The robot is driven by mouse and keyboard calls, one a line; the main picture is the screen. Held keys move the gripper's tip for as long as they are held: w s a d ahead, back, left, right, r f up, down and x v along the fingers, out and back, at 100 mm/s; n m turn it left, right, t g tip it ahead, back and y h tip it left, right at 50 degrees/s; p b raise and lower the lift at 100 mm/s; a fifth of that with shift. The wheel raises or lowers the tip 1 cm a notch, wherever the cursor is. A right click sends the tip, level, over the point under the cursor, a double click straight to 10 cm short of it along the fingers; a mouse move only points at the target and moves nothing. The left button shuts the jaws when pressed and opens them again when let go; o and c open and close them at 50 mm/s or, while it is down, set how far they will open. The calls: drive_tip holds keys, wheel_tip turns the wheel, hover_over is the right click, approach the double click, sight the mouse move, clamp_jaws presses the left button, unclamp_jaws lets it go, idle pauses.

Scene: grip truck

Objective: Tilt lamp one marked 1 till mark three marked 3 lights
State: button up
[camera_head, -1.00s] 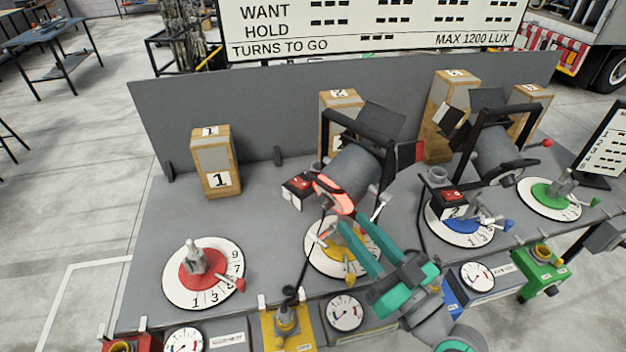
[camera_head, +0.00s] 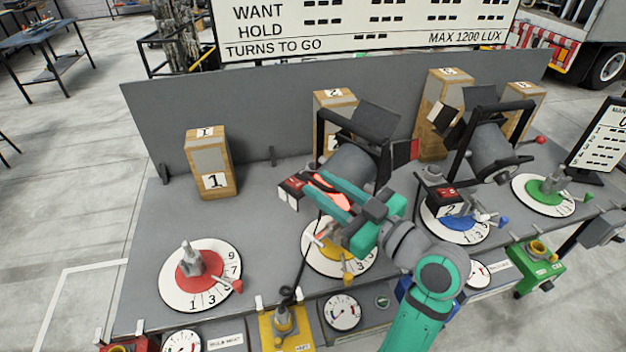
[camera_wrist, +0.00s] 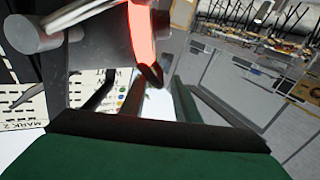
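Lamp one is the left grey lamp (camera_head: 352,165) in a black yoke above the yellow dial (camera_head: 335,262). A glowing red bar (camera_head: 333,196) shows at its lower front; it also fills the top middle of the wrist view (camera_wrist: 143,35). My gripper (camera_head: 315,196) reaches in from the right. Its teal fingers are apart, with the red bar between them in the head view; contact cannot be told. Mark three is the tall box (camera_head: 433,142) behind the right lamp. No light patch is clear on it. My gripper hides part of lamp one's lower front.
Lamp two (camera_head: 492,150) stands to the right over the blue dial (camera_head: 458,223). Box 1 (camera_head: 213,163) and box 2 (camera_head: 322,108) stand along the grey back panel (camera_head: 270,110). A red dial (camera_head: 200,285) lies at left. The bench between it and box 1 is clear.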

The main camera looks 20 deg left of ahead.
sight(314, 179)
drive_tip(key=shift+x, duration=1.65)
clamp_jaws()
drive_tip(key=shift+d, duration=0.1)
